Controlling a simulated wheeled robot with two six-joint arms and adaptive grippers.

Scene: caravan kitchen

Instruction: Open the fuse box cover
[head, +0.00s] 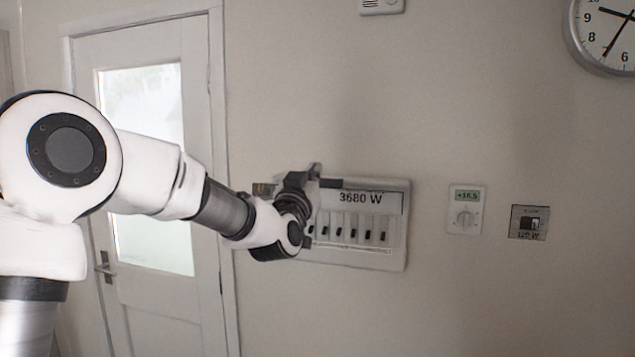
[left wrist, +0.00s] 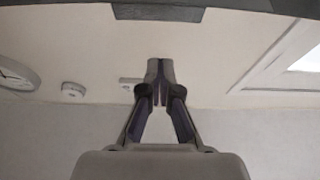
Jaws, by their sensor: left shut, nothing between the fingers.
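The fuse box (head: 398,262) is a white panel on the wall with a "3680 W" label and a row of several dark switches. My left gripper (head: 316,178) is in front of its upper left part and hides that corner. The left wrist view shows the gripper's fingers (left wrist: 160,80) closed together with nothing between them. A grey curved edge with a dark grey tab (left wrist: 158,12) crosses the top of that view; I cannot tell whether it is the cover. The cover's position is not clear in the head view. My right gripper is not in view.
A white door (head: 88,80) with a frosted window is left of the fuse box. A thermostat (head: 466,222) and a small switch plate (head: 529,234) are on the wall to the right. A wall clock (head: 603,38) hangs at the upper right. The wall between the box and thermostat is bare.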

